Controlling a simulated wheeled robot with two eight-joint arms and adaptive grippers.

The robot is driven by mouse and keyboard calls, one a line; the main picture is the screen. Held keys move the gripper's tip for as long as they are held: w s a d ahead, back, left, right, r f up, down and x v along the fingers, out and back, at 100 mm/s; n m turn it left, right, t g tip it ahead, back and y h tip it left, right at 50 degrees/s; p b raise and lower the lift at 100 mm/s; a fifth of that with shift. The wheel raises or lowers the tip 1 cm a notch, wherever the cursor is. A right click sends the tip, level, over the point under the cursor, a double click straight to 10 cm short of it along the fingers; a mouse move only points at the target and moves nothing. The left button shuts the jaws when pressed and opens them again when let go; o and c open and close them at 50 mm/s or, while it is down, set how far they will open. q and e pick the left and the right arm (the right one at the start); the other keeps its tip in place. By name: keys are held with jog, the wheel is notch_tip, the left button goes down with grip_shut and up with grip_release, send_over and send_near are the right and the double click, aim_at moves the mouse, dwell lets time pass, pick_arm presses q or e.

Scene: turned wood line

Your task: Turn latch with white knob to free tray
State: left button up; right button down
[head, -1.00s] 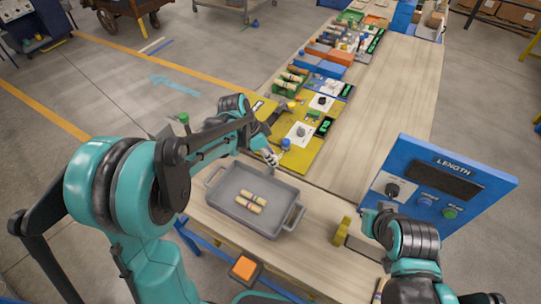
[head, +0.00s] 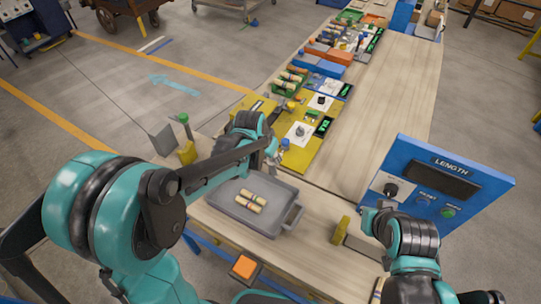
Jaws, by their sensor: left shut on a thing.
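My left gripper (head: 271,156) is shut at the back right corner of the grey tray (head: 283,222), close to the yellow panel. The latch's white knob is not clearly visible; the fingers appear closed around it and hide it. The tray lies on the wooden bench, with two pale turned wood pieces (head: 250,202) with dark bands inside it. My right gripper (head: 365,220) is beside the blue LENGTH panel, partly hidden by its own arm; its fingers are too small to read.
A blue knob (head: 286,143) stands just right of my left gripper. A green-topped post (head: 184,118) stands to the left. The blue LENGTH panel (head: 440,185) is at right, and an orange button (head: 244,266) is in front.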

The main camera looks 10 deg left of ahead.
pick_arm(q)
jog(key=n+y, duration=0.1)
jog(key=n, duration=0.3)
jog(key=shift+d+n+y, duration=0.15)
jog(key=shift+n+y, duration=0.15)
jog(key=shift+y, duration=0.1)
jog(key=n+y, duration=0.1)
jog(key=n, duration=0.3)
jog(key=shift+d+n+y, duration=0.1)
jog(key=shift+n+y, duration=0.2)
jog(key=shift+y, duration=0.1)
jog(key=o, duration=1.2)
jog(key=shift+c, duration=0.2)
jog(key=shift+r, duration=0.1)
jog(key=v, duration=1.1)
jog(key=shift+d+r, duration=0.15)
jog(key=shift+r, duration=0.25)
jog(key=shift+s, duration=0.2)
